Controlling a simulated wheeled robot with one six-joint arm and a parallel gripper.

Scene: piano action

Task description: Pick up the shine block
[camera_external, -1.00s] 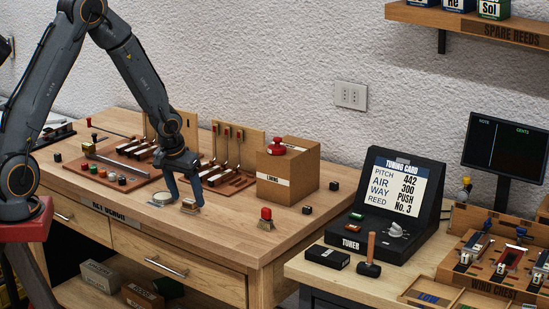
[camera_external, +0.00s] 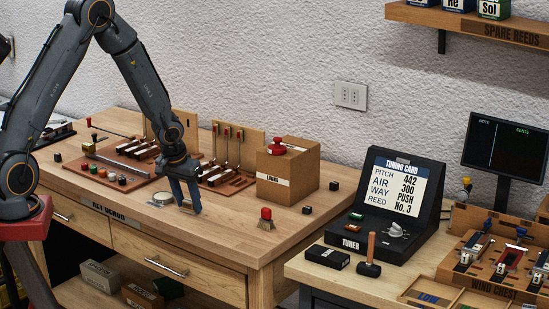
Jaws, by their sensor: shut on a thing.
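My gripper (camera_external: 186,206) points down at the front part of the wooden bench, right of the round pale dish. It is shut on a small block, which I take to be the shine block (camera_external: 187,208). Only a little of the block shows between the fingers, and its face and any lettering are hidden. I cannot tell whether it still touches the bench top.
A pale round dish (camera_external: 161,199) lies just left of the gripper. Behind are brown boards with several upright parts (camera_external: 227,178) and a cardboard box (camera_external: 288,168). The bench front edge is near.

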